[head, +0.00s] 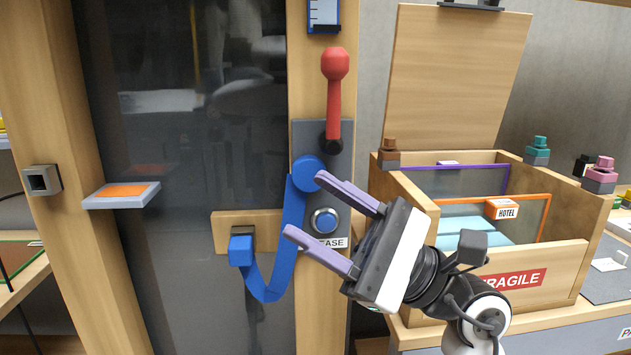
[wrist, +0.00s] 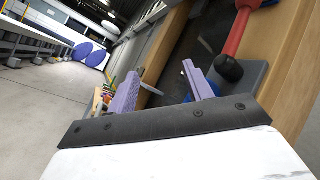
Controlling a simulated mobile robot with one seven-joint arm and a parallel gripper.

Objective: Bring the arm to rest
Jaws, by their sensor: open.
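My gripper (head: 302,206) has two purple fingers spread apart with nothing between them. It is in front of the grey control panel (head: 298,137) on the wooden post in the head view. Its upper fingertip is near the round top of the blue arm (head: 297,200); I cannot tell if they touch. The fingers also show in the wrist view (wrist: 158,92), open and empty. My arm comes in from the lower right, in front of the wooden crate.
A red-knobbed lever (head: 335,90) stands upright above a blue push button (head: 325,220). The wooden crate (head: 540,268) at right has its lid (head: 455,75) raised and holds framed panels. A dark glass pane (head: 185,150) is at left, with a small orange-topped shelf (head: 122,194) before it.

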